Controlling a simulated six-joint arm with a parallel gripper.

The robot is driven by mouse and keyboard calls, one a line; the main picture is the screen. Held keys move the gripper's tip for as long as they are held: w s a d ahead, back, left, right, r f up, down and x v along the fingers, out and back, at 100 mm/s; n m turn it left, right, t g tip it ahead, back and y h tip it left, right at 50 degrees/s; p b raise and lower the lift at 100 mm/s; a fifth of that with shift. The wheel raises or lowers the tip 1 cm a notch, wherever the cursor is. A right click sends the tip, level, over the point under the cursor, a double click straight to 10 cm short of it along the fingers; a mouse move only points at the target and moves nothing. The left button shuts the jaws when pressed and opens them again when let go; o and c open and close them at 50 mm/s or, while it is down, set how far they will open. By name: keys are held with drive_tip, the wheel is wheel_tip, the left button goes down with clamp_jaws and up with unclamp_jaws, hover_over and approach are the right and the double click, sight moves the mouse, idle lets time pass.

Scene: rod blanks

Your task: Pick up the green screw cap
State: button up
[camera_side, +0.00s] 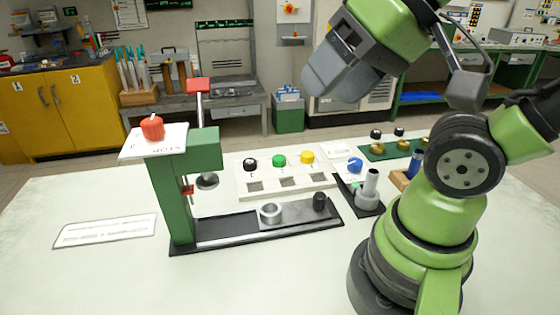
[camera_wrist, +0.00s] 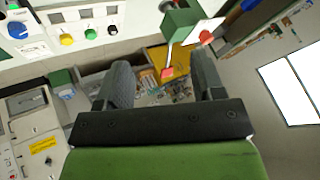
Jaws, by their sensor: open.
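The green screw cap (camera_side: 279,160) sits on a pale panel (camera_side: 262,192) on the table, between a black cap (camera_side: 250,164) and a yellow cap (camera_side: 307,157). In the wrist view the green cap (camera_wrist: 90,34) shows at the upper left, between the yellow cap (camera_wrist: 66,39) and the black cap (camera_wrist: 113,29). My gripper (camera_wrist: 160,85) is open, with nothing between its fingers.
A green press (camera_side: 168,205) with a red-tipped lever and a red knob (camera_side: 152,127) stands left of the panel. Its black base (camera_side: 235,232) bears a metal ring (camera_side: 270,213). The table's front is clear.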

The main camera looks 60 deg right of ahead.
drive_tip(key=shift+o, duration=0.6)
drive_tip(key=m+g+h, duration=0.2)
drive_tip(key=m+g, duration=0.5)
drive_tip(key=m, duration=0.3)
hover_over(279, 156)
wheel_tip(279, 156, down, 24)
drive_tip(key=shift+s+r, duration=0.1)
drive_tip(key=shift+f, duration=3.15)
drive_tip(key=c, duration=1)
